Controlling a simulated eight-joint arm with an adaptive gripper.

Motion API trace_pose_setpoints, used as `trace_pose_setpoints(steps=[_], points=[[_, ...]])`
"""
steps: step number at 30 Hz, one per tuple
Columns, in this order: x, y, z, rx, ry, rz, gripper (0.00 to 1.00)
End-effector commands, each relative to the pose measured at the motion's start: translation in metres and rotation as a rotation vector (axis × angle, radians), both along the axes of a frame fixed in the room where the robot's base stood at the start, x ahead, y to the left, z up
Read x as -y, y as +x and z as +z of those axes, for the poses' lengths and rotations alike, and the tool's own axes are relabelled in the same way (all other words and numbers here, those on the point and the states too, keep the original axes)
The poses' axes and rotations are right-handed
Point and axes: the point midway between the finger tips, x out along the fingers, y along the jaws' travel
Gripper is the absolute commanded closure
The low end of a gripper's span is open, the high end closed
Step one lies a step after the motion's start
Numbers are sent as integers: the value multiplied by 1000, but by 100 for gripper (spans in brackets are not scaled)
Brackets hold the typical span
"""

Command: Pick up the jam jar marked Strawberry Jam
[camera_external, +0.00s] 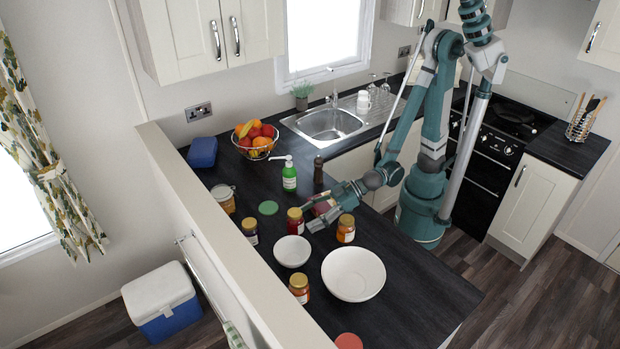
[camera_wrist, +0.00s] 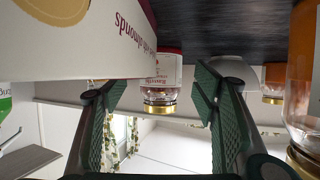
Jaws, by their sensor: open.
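A jar with dark red contents, a white label and a gold lid (camera_external: 295,220) stands on the dark counter. In the upside-down wrist view this red jar (camera_wrist: 161,78) shows between and beyond my fingers; its label text is too small to read surely. My gripper (camera_external: 312,224) is low over the counter, just right of the red jar. In the wrist view my gripper (camera_wrist: 155,95) has its two green-padded fingers spread apart with nothing held between them. Other jars stand nearby: a dark one (camera_external: 250,231), an orange one (camera_external: 346,229) and an amber one (camera_external: 299,288).
A carton with red trim (camera_wrist: 85,40) lies close beside my fingers. A small white bowl (camera_external: 292,251) and a large one (camera_external: 353,274) are in front. A green soap bottle (camera_external: 289,175), a pepper mill (camera_external: 318,170) and a fruit basket (camera_external: 257,140) stand behind.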

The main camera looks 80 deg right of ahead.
Motion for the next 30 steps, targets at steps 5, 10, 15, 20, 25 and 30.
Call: trace_pose_setpoints(steps=[5,10,15,20,25,30], points=[[-1,2,-1,0,0,0,41],[-7,13,-7,1,-1,-1,41],[-16,28,-14,0,0,-1,41],[-22,39,-18,0,-1,0,41],[-24,42,-19,0,0,1,41],[-24,42,-19,0,0,1,41]])
